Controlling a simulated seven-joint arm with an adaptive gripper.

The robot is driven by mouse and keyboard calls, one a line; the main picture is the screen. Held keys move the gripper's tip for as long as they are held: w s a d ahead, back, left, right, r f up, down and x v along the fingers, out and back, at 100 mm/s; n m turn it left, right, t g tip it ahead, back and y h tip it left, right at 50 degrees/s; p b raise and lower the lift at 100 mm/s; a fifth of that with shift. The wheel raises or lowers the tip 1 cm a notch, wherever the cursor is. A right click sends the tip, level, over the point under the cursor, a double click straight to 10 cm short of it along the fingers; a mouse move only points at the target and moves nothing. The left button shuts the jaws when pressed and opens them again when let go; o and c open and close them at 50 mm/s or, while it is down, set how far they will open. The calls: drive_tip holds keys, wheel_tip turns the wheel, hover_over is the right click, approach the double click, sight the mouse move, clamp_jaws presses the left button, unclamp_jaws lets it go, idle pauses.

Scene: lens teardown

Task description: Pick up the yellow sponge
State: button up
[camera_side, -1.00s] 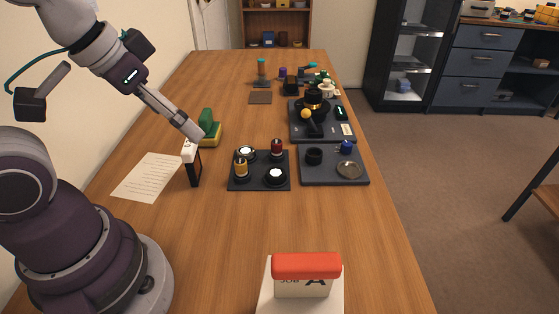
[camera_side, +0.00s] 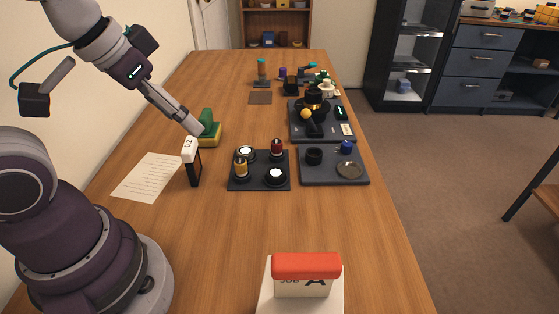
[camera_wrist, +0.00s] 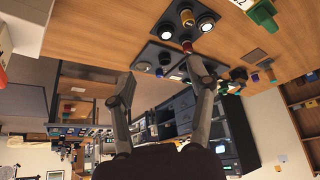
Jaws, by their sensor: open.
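The yellow sponge (camera_side: 211,140) lies on the wooden table, with a dark green piece (camera_side: 207,120) on top of it. In the wrist view, the green piece (camera_wrist: 262,12) and a little yellow show at the upper right. My gripper (camera_side: 196,130) points down to the right, its tip overlapping the sponge's left edge in the side view. In the wrist view, my two fingers (camera_wrist: 158,74) are spread with nothing held between them. The sponge appears off to one side, not between the fingers.
A black stand with a white label (camera_side: 192,163) stands just in front of the sponge. A dark tray with jars (camera_side: 236,184), further trays (camera_side: 357,181) and a paper sheet (camera_side: 148,178) lie nearby. A red-topped block (camera_side: 306,267) is at the front.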

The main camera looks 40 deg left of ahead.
drive_tip(key=w+a+n+y, duration=0.2)
drive_tip(key=w+a+n, duration=0.2)
drive_tip(key=w+a, duration=0.4)
drive_tip(key=n+g+y, duration=0.1)
drive_tip(key=n+g, duration=0.1)
drive_tip(key=n, duration=0.3)
approach(204, 114)
drive_tip(key=x, duration=1.1)
clamp_jaws()
